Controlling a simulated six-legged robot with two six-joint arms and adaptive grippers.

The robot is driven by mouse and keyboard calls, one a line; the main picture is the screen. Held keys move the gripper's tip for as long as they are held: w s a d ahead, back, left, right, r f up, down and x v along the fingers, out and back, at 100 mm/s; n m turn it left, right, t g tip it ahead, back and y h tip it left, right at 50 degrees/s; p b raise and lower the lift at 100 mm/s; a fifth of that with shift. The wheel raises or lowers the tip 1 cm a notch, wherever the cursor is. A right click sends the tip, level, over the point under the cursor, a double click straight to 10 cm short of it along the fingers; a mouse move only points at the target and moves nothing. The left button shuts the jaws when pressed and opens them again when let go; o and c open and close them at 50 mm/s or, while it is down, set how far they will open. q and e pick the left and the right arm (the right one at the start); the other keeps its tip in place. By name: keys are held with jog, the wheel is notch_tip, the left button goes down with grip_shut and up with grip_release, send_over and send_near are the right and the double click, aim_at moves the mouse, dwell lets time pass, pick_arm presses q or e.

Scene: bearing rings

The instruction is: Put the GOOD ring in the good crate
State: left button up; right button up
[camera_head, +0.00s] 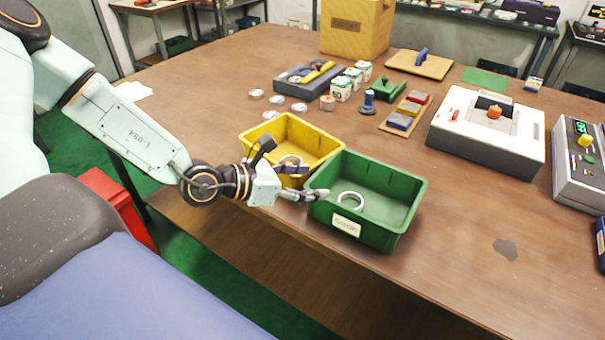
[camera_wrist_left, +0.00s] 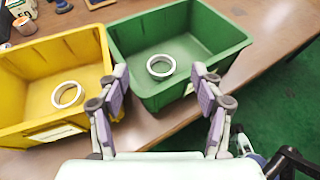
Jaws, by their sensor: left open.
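The green crate (camera_head: 392,225) stands at the table's front edge with a white label on its front that seems to read GOOD. A pale metal ring (camera_head: 350,208) lies flat on its floor; this ring also shows in the left wrist view (camera_wrist_left: 161,76). The yellow crate (camera_head: 262,130) stands beside it on the left with another ring (camera_head: 291,158) lying inside, partly hidden by my gripper in the head view. My left gripper (camera_head: 314,182) is open and empty at the near side of the two crates, its fingers apart.
Several small rings (camera_head: 277,99) lie on the table behind the yellow crate. A grey tray (camera_head: 310,76), small boxes, a blue-handled stamp (camera_head: 368,101) and a white device (camera_head: 488,131) stand farther back. The table right of the green crate is clear.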

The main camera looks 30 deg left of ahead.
pick_arm(q)
jog(key=shift+s+a+r+p, duration=0.2)
jog(key=shift+s+r+p, duration=0.05)
jog(key=shift+s+p, duration=0.1)
jog(key=s+d+f+m+g, duration=0.4)
jog(key=s+f+m+g, duration=0.1)
jog(key=s, duration=0.3)
jog(key=s+d+f+m+g, duration=0.3)
jog(key=s+f+m+g, duration=0.2)
jog(key=s, duration=0.3)
jog(key=s+a+f+m+g+y, duration=0.2)
jog(key=s+a+f+m+y, duration=0.15)
jog(key=s+m, duration=0.25)
jog(key=s+a+f+m+g+y, duration=0.2)
jog(key=s+a+f+m+y, duration=0.15)
jog(key=s+m, duration=0.25)
jog(key=d+m, duration=0.1)
jog(key=m, duration=0.1)
jog(key=d+f+m+t, duration=0.1)
jog(key=m, duration=0.1)
jog(key=d+m+t, duration=0.1)
jog(key=d+m, duration=0.1)
jog(key=m, duration=0.1)
jog(key=shift+s+f, duration=0.1)
jog(key=shift+f, duration=0.3)
